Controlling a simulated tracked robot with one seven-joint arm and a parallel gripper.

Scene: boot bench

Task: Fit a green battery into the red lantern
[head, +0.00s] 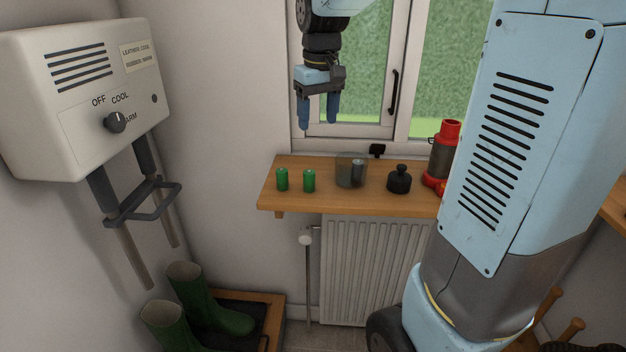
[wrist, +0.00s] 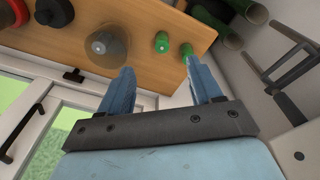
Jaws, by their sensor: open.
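Two green batteries stand upright near the left end of the wooden shelf: the left one (head: 282,179) and the right one (head: 309,181). In the wrist view they show as the left battery (wrist: 187,51) and the right battery (wrist: 162,43). The red lantern (head: 451,131) stands farther right on the shelf, partly hidden by my arm; a red part shows in the wrist view's top left corner (wrist: 17,12). My gripper (head: 319,122) points down, open and empty, above the shelf and the batteries. In the wrist view its fingers (wrist: 160,68) are apart.
A clear jar (head: 343,173) with a grey battery (head: 357,170) inside stands right of the green ones. A black knobbed piece (head: 399,180) sits between jar and lantern. The window (head: 350,80) is behind. A boot dryer (head: 80,95) hangs left; green boots (head: 200,300) stand below.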

